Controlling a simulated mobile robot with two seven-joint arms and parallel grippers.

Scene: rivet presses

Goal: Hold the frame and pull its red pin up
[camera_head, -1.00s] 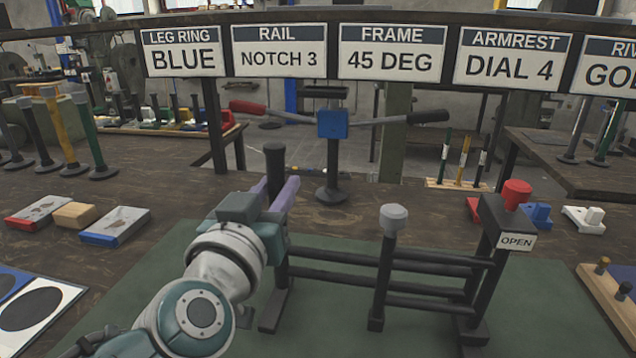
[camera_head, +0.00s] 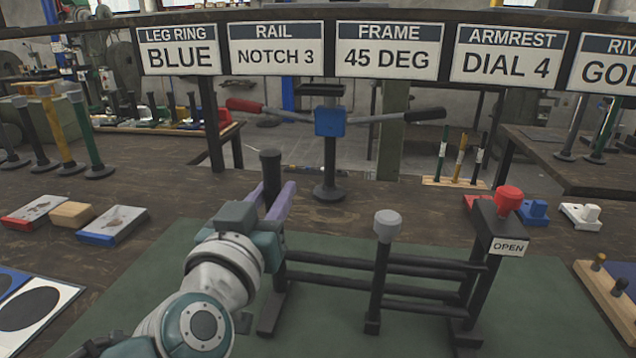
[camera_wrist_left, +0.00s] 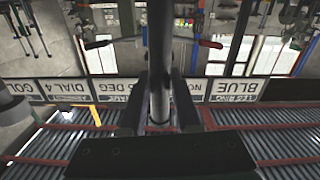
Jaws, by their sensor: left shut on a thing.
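The red pin (camera_head: 509,199) shows as a red knob seated on top of the frame's right post, above a white "OPEN" tag (camera_head: 509,246). My left gripper (camera_head: 273,197) is shut around the frame's left post (camera_head: 271,172), whose dark top sticks up above the purple fingers. In the left wrist view the post (camera_wrist_left: 160,60) runs between the two fingers (camera_wrist_left: 160,110). My right gripper is not in view.
Behind the frame stands a post with a blue block (camera_head: 330,122) and two handlebars. Red-and-grey and blue-and-grey blocks lie at the left. A wooden peg board (camera_head: 600,300) is at the right, and a sign rail crosses above. Space above the red pin looks clear.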

